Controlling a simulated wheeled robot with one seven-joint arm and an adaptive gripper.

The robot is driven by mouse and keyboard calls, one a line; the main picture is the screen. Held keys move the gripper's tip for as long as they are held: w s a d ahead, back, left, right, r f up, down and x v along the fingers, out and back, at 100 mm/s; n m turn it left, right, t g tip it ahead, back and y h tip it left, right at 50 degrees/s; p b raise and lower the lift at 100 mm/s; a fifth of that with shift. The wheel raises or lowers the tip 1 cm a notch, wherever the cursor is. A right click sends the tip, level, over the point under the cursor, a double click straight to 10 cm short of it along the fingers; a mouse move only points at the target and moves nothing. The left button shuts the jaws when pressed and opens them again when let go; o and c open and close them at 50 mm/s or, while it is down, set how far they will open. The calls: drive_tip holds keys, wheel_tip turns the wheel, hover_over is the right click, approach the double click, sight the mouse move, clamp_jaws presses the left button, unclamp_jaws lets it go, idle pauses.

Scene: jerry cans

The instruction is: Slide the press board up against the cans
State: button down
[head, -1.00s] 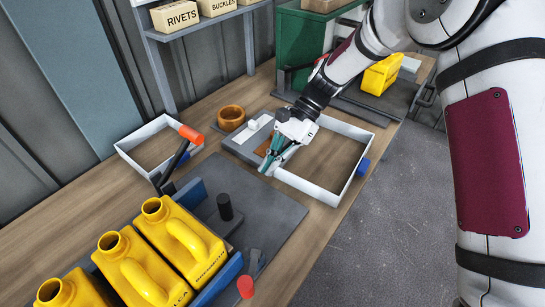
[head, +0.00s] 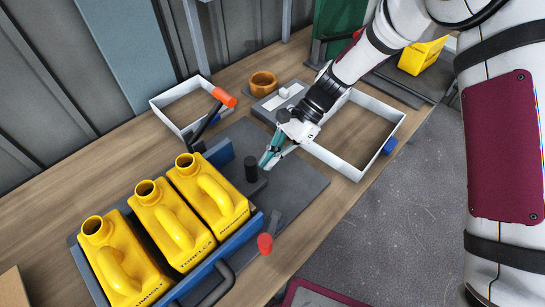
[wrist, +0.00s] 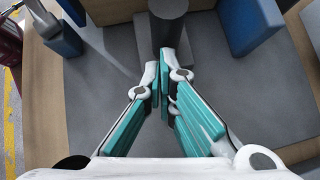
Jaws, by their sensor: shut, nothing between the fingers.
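Three yellow jerry cans (head: 215,195) stand upright in a row between a back blue rail (head: 219,153) and a front blue rail (head: 232,258). A dark upright post (head: 251,168) stands just right of the nearest can; it also shows in the wrist view (wrist: 168,28). I cannot clearly tell the press board apart from the dark parts around this post; the can partly hides that spot. My gripper (head: 265,163) is just right of the post, low over the grey plate (head: 292,190). Its teal fingers (wrist: 161,60) are shut and empty, tips close to the post.
A red-handled clamp (head: 265,243) sits at the front rail and an orange-handled one (head: 223,97) behind. White frames (head: 345,170) and an orange bowl (head: 262,82) lie farther back. The grey plate is clear right of my gripper.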

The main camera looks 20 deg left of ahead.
sight(256, 173)
drive_tip(key=shift+s+a+p, duration=0.35)
drive_tip(key=shift+s, duration=0.55)
drive_tip(key=shift+s+a+p, duration=0.35)
drive_tip(key=shift+s, duration=0.55)
drive_tip(key=shift+w, duration=0.1)
drive_tip(key=shift+w+d+r, duration=0.2)
drive_tip(key=shift+w+r, duration=0.15)
drive_tip(key=shift+r, duration=0.05)
drive_tip(key=v, duration=1.1)
